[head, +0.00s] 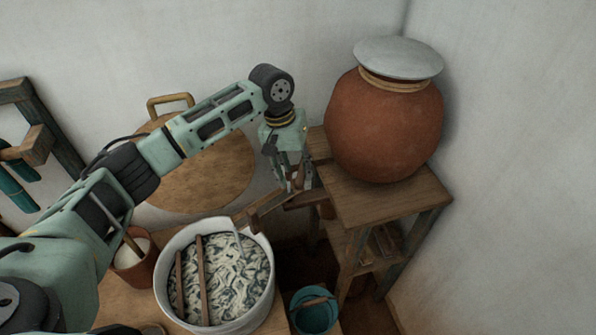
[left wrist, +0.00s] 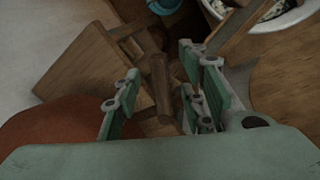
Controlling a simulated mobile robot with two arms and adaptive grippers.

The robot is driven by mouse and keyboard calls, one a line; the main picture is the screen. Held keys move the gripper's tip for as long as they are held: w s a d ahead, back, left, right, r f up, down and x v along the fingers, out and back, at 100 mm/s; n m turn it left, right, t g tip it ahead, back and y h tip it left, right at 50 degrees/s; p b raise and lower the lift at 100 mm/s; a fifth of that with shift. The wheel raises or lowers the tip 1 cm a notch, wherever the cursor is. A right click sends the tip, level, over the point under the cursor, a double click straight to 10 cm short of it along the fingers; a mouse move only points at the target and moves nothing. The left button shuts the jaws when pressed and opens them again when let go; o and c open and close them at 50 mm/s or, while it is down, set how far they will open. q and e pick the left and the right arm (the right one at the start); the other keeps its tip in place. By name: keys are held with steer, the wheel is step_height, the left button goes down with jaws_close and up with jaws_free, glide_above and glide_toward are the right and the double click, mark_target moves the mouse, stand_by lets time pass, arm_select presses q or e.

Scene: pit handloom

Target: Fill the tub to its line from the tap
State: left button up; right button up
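A white tub (head: 238,322) stands at the lower middle of the head view. It is packed with pale and dark yarn, with two wooden sticks across it; no fill line or water level can be made out. A big clay pot (head: 385,125) with a grey lid stands on a wooden stand. A wooden peg (left wrist: 160,85), perhaps the tap, sticks out near the pot in the left wrist view. My left gripper (head: 298,186) is beside the stand, its fingers (left wrist: 160,62) apart on either side of the peg. I cannot tell whether they touch it. My right gripper is out of view.
A wooden trough (head: 265,207) slopes between the stand and the tub. A teal bucket (head: 316,320) with a stick stands right of the tub. A brown cup (head: 137,270) is at its left. A round brown board (head: 210,180) leans at the wall behind my arm.

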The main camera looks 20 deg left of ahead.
mark_target(299, 177)
arm_select(q)
steer(key=f, duration=0.1)
steer(key=w+f, duration=0.1)
steer(key=f, duration=0.1)
steer(key=shift+w+d, duration=0.15)
steer(key=shift+d, duration=0.1)
steer(key=shift+s+r, duration=0.1)
steer(key=shift+s, duration=0.2)
steer(key=shift+w, duration=0.15)
jaws_close()
